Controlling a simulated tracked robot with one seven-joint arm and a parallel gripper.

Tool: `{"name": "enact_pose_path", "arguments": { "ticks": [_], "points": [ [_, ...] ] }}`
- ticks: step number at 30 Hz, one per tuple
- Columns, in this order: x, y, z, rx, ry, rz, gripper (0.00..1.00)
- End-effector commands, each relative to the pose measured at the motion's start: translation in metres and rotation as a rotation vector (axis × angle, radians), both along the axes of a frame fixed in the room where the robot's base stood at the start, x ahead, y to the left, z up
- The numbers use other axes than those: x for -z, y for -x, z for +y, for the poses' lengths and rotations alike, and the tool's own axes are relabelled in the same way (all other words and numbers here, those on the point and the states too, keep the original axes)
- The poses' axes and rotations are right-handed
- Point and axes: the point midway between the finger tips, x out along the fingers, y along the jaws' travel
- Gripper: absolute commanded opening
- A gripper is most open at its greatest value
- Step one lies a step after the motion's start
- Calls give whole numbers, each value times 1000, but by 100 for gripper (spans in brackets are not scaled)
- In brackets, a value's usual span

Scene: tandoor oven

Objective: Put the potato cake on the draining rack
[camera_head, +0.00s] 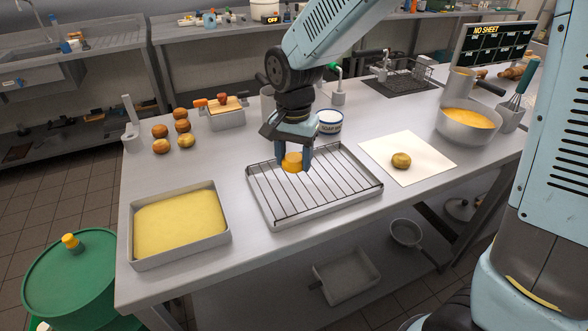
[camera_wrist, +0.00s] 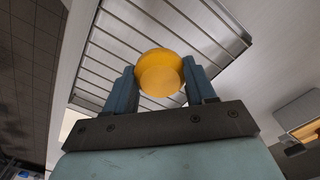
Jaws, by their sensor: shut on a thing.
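The potato cake, an orange-yellow rounded piece (camera_head: 292,162), is between the two fingers of my gripper (camera_head: 293,167). The wrist view shows the cake (camera_wrist: 160,73) with a blue finger pressed to each side, so my gripper (camera_wrist: 162,85) is shut on it. The draining rack (camera_head: 336,206) is a metal wire grid in a shallow tray in the middle of the table. My gripper and the cake are over the far part of the rack, whose bars (camera_wrist: 112,50) also show in the wrist view. I cannot tell whether the cake touches the bars.
A tray of yellow batter (camera_head: 143,256) stands left of the rack. A white sheet (camera_head: 425,151) with a brownish round piece (camera_head: 401,160) lies to the right. Several round pieces (camera_head: 160,146) sit at the back left. A white-and-blue tub (camera_head: 330,121) stands behind the rack.

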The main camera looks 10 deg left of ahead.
Motion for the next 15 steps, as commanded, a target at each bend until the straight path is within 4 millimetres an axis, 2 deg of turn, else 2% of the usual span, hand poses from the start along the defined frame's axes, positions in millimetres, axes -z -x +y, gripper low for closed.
{"name": "enact_pose_path", "arguments": {
  "ticks": [5, 12, 15],
  "points": [
    [7, -1, 5, -1, 1, 1, 25],
    [36, -1, 7, 1, 2, 3, 25],
    [40, -1, 7, 1, 0, 0, 25]
  ]
}}
